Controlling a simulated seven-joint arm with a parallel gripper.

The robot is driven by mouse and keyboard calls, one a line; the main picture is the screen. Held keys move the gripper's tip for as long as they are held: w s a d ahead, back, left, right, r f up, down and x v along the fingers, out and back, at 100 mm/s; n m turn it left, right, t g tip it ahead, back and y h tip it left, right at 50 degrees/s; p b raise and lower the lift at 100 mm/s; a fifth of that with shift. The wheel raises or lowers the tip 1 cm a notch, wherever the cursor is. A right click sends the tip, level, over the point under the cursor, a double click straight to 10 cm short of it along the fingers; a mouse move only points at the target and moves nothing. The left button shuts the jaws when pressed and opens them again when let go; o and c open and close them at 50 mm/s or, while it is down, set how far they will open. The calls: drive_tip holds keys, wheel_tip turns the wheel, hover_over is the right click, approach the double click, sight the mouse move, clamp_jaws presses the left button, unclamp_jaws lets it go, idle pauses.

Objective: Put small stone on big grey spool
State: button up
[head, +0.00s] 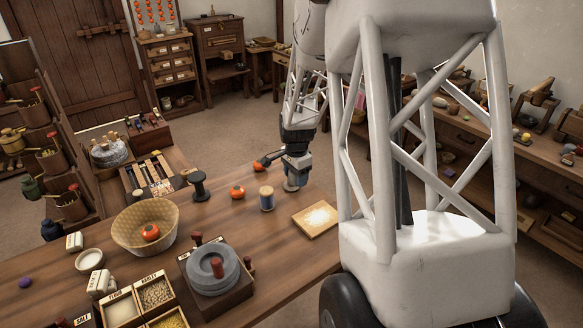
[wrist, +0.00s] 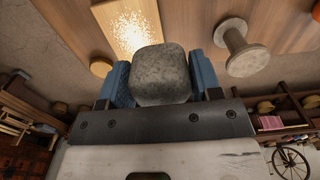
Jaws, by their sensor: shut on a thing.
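My gripper (wrist: 163,85) is shut on the small stone (wrist: 162,75), a speckled grey rounded block held between two blue finger pads. The big grey spool (wrist: 240,46) shows at the upper right of the wrist view, plain grey with wide flanges, apart from the stone. In the head view a pale grey shape shows just under my gripper; I cannot tell there whether it is spool or stone.
A flour-dusted board (head: 316,217) lies near my gripper. A basket (head: 146,226), quern (head: 213,271) and grain box (head: 139,302) fill the table's near left.

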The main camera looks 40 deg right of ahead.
drive_tip(key=shift+s+d+r, duration=0.1)
drive_tip(key=shift+s+d, duration=0.15)
drive_tip(key=shift+d, duration=0.05)
drive_tip(key=shift+w, duration=0.1)
drive_tip(key=w+d, duration=0.2)
drive_tip(key=w, duration=0.2)
drive_tip(key=w+d+f, duration=0.1)
drive_tip(key=w+d, duration=0.1)
drive_tip(key=w, duration=0.2)
drive_tip(key=w+d, duration=0.3)
drive_tip(key=w, duration=0.2)
drive_tip(key=shift+w+f, duration=0.1)
drive_tip(key=shift+f, duration=0.1)
drive_tip(key=shift+d, duration=0.1)
idle(0.3)
drive_tip(key=shift+w, duration=0.2)
drive_tip(key=shift+w+d+f, duration=0.15)
drive_tip(key=shift+w+f, duration=0.05)
drive_tip(key=shift+f, duration=1.6)
drive_tip(key=shift+f, duration=0.15)
